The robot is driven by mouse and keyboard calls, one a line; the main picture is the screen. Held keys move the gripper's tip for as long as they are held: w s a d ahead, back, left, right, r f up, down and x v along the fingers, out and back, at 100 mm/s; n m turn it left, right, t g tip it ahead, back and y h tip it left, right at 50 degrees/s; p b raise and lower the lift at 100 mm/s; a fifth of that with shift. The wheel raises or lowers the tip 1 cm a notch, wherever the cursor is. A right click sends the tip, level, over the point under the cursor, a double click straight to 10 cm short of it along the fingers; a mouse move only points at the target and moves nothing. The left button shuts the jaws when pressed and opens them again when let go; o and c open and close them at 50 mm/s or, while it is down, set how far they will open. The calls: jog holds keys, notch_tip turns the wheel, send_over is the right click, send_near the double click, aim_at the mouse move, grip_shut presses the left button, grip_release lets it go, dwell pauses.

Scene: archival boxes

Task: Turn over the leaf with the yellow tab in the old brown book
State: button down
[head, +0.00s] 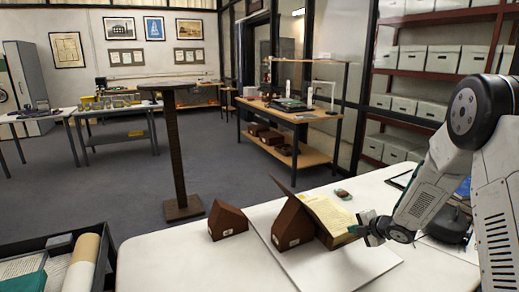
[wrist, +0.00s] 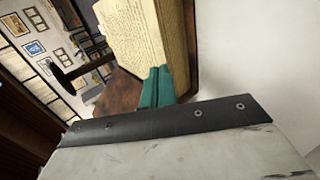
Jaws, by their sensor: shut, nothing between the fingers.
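The old brown book lies open on a brown wedge support (head: 292,226) on the white table. Its yellowed page block (head: 330,213) faces up on the right, and a brown board stands tilted on the left. In the wrist view the written page (wrist: 135,32) and the layered page edges (wrist: 172,40) fill the upper middle. I cannot make out the yellow tab in either view. My gripper (head: 358,229) is at the right, near edge of the book. Its teal fingers (wrist: 157,84) are shut and empty, close beside the page edges; I cannot tell whether they touch.
A second brown wedge (head: 229,222) stands left of the book. A pale board (head: 345,264) lies under the book. A box with rolled paper (head: 84,262) is at the lower left. The table's front left is clear.

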jog(key=shift+r, duration=0.15)
jog(key=shift+s+a+r, duration=0.15)
jog(key=shift+a+r, duration=0.1)
jog(key=shift+r, duration=0.35)
jog(key=shift+s+a+r, duration=0.2)
jog(key=shift+a+r, duration=0.25)
jog(key=shift+r, duration=0.2)
jog(key=shift+s+a+r, duration=0.25)
jog(key=shift+a+r, duration=0.25)
jog(key=shift+r, duration=0.05)
